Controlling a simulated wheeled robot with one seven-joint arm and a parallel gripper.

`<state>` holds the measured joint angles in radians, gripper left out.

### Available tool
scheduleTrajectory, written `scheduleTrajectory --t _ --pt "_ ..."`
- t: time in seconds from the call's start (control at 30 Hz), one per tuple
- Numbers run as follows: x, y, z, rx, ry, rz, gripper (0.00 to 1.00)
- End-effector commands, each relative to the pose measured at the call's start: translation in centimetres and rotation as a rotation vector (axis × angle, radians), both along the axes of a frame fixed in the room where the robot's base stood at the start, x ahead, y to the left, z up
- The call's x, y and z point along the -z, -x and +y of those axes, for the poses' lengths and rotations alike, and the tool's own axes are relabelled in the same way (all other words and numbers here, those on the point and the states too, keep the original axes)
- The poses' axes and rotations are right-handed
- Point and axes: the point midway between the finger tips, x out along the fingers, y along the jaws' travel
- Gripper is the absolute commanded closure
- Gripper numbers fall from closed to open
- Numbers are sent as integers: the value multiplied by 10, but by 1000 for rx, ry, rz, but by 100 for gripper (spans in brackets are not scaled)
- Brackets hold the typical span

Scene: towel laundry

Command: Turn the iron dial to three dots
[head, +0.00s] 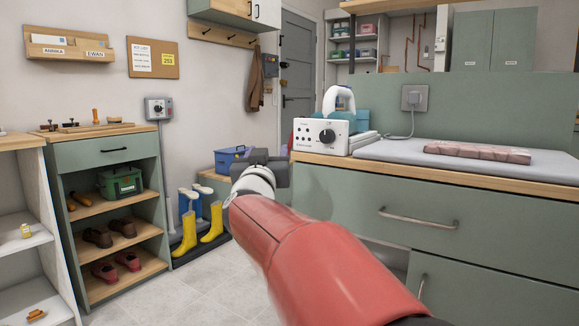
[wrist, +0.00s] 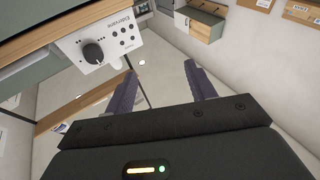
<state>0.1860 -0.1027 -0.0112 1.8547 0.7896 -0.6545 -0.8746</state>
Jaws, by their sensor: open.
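The iron's base unit (head: 310,148) stands at the left end of the worktop, with a white front panel. A black dial (head: 327,136) sits at the panel's right side, with several small dark marks to its left. The wrist view shows the dial (wrist: 92,53) turned over, at the upper left. The dial's exact setting is too small to tell. The white and teal iron (head: 345,100) rests on top of the unit. My gripper (head: 262,158) is open and empty, in front and left of the panel, apart from the dial. Its fingers (wrist: 162,68) point past the panel's side.
A grey ironing pad (head: 400,152) with a folded brownish towel (head: 477,153) covers the worktop. A wall box with another dial (head: 158,108) hangs at left above a shelf unit (head: 105,152). Yellow boots (head: 211,224) and a blue crate (head: 228,158) stand behind my arm. Floor at left is clear.

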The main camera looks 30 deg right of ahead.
Motion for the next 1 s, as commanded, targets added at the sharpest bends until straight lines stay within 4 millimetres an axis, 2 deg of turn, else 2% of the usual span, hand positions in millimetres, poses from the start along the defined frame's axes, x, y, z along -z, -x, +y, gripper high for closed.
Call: scheduleTrajectory --t 0.03,0.1,0.2,0.4,0.8,1.0 --pt "11 0 -25 111 16 -38 45" --pt "13 6 -49 248 35 -74 45" --pt "16 16 -73 393 49 -100 45" --pt "14 22 -94 500 56 -113 45" --pt "-9 1 -144 497 56 -113 45" --pt "-13 -3 -153 495 56 -113 45"
